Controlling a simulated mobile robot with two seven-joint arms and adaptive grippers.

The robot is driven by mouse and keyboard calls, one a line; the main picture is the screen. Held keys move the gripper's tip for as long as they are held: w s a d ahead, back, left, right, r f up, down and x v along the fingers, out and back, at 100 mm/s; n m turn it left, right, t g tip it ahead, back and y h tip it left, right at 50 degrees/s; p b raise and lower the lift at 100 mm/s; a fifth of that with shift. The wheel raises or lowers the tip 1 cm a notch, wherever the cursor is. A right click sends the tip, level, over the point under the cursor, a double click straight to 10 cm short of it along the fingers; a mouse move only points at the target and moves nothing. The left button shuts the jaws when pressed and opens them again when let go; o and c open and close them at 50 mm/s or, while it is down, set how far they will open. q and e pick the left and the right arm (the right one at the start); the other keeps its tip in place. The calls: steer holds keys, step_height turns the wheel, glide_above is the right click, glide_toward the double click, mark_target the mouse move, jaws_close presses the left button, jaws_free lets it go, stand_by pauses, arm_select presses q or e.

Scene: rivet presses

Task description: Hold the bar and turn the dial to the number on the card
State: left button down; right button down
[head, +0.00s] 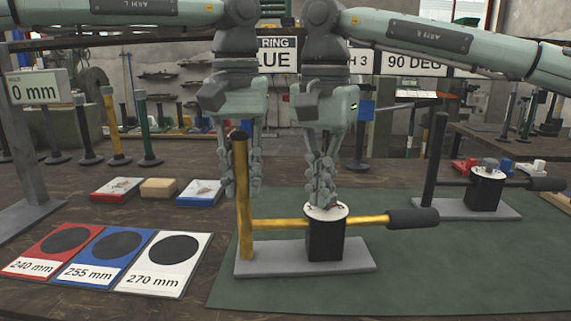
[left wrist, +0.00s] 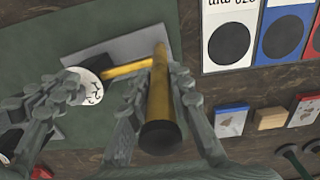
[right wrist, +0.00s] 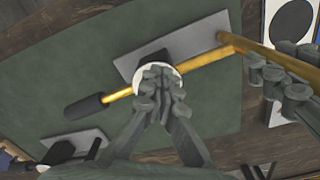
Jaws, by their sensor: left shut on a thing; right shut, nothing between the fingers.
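The yellow upright bar (head: 245,232) stands on a grey base plate (head: 350,259) and has a dark top end. My left gripper (head: 243,188) is shut around its upper part; the left wrist view shows the fingers on both sides of the bar (left wrist: 161,90). The white dial (head: 341,210) sits on a black block (head: 325,240). Its marks show partly in the left wrist view (left wrist: 93,95), too small to read surely. My right gripper (head: 322,195) is shut with its fingertips over the dial, hiding its middle. Signs behind read "H 3" (head: 358,62) and "90 DEG" (head: 418,63), partly covered.
A yellow lever with a black grip (head: 412,218) sticks out right from the block. A second press (head: 486,188) with a dark post stands right on the green mat (head: 420,285). Red, blue and white cards (head: 151,285) lie left. Several posts stand at the back left.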

steer(key=shift+w+d, duration=0.4)
steer(key=shift+w, duration=0.2)
stand_by(0.9)
steer(key=shift+w+a, duration=0.1)
steer(key=shift+a, duration=0.05)
stand_by(0.5)
steer(key=shift+a, duration=0.1)
steer(key=shift+s+a, duration=0.2)
steer(key=shift+s, duration=0.1)
steer(key=shift+r, duration=0.15)
step_height(320, 180, up, 6)
steer(key=shift+s+a+f, duration=0.1)
steer(key=shift+f, duration=0.05)
stand_by(0.4)
